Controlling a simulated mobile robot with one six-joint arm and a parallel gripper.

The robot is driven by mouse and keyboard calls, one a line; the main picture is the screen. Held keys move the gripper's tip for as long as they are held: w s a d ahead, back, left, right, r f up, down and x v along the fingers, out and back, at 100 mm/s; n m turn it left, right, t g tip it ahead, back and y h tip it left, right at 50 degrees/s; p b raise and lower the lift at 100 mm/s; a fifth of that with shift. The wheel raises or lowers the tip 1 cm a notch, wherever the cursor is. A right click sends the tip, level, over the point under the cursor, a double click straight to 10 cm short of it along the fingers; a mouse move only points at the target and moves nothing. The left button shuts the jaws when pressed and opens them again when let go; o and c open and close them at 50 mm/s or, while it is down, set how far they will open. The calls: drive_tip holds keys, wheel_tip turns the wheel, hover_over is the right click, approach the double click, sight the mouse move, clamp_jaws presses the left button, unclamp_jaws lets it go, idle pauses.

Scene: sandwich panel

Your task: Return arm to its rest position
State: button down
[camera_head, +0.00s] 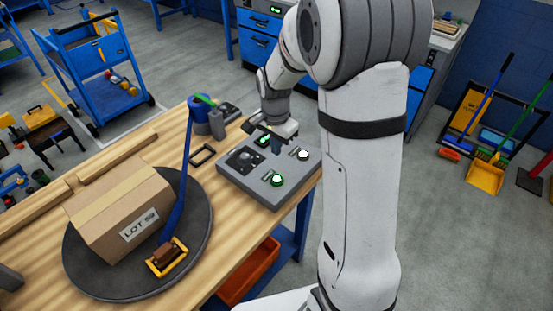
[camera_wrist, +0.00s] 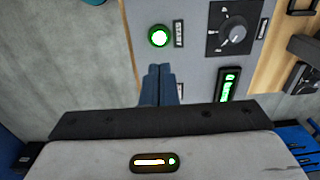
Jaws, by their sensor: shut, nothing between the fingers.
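My gripper (camera_head: 276,147) is over the back part of the grey control panel (camera_head: 232,180), its fingers pointing down. In the wrist view the blue-grey fingers (camera_wrist: 160,75) are together and empty. A green-lit button (camera_head: 277,180) is on the panel's front part. It also shows in the wrist view (camera_wrist: 158,36), just beyond the fingertips and apart from them in the picture. A black dial plate with a grey knob (camera_wrist: 236,33) and a small green display (camera_wrist: 229,80) are beside it. A white button (camera_head: 302,154) is at the panel's right. Contact with the panel cannot be told.
The panel stands on a wooden bench (camera_head: 225,245). Open floor (camera_head: 455,240) lies right.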

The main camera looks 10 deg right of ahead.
drive_tip(key=shift+r, duration=0.45)
